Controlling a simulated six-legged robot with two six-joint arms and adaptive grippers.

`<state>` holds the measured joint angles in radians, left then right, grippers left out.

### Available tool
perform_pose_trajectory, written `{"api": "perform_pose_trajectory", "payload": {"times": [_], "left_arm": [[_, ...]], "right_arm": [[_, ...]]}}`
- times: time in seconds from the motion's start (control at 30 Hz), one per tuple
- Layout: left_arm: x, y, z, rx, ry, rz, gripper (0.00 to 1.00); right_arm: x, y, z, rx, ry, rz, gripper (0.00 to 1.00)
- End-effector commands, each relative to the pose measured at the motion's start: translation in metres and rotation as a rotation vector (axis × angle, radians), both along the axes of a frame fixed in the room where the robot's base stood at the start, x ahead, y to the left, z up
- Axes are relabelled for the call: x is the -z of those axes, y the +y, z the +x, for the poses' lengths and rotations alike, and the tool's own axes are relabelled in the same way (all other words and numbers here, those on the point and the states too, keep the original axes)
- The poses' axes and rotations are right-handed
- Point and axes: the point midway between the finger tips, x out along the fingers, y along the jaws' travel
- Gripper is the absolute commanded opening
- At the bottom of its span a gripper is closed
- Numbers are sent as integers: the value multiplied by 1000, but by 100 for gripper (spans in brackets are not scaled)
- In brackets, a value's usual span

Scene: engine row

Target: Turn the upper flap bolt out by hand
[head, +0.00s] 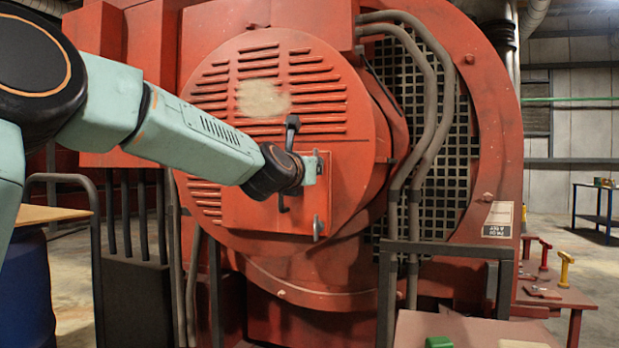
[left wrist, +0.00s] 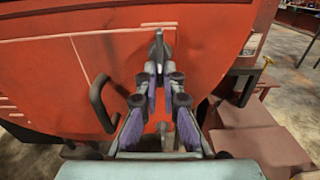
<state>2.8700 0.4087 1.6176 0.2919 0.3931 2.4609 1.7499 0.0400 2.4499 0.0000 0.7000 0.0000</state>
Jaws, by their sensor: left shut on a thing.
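The square flap (head: 258,211) is on the front of the big round red engine cover. My left gripper (left wrist: 161,78) is shut on the grey upper flap bolt (left wrist: 158,47) at the flap's right edge. In the head view my wrist reaches the flap from the left, and the gripper (head: 308,172) hides most of that bolt. The grey lower bolt (head: 317,228) sits below at the same edge. My right gripper is out of view.
Grey conduits (head: 432,110) and a dark grille (head: 462,165) lie right of the cover. Dark railings (head: 447,249) stand in front. A low red table (head: 565,296) with a yellow-handled tool (head: 566,262) is at the right. A green item (head: 438,342) lies at the bottom.

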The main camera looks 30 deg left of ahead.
Motion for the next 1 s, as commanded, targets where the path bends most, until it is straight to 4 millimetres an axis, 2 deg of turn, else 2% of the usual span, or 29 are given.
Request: {"api": "perform_pose_trajectory", "payload": {"times": [0.03,0.57,0.6,0.83,1.0], "left_arm": [[-11,3,0,-9,-25,-1,0],[-12,2,0,-9,-30,-25,0],[-12,2,0,-9,-30,-25,8],[-12,2,0,-9,-29,-24,27],[-11,3,0,-8,-27,-24,29]], "right_arm": [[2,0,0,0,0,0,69],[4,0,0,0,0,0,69],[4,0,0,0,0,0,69],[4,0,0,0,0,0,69],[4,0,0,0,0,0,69]]}}
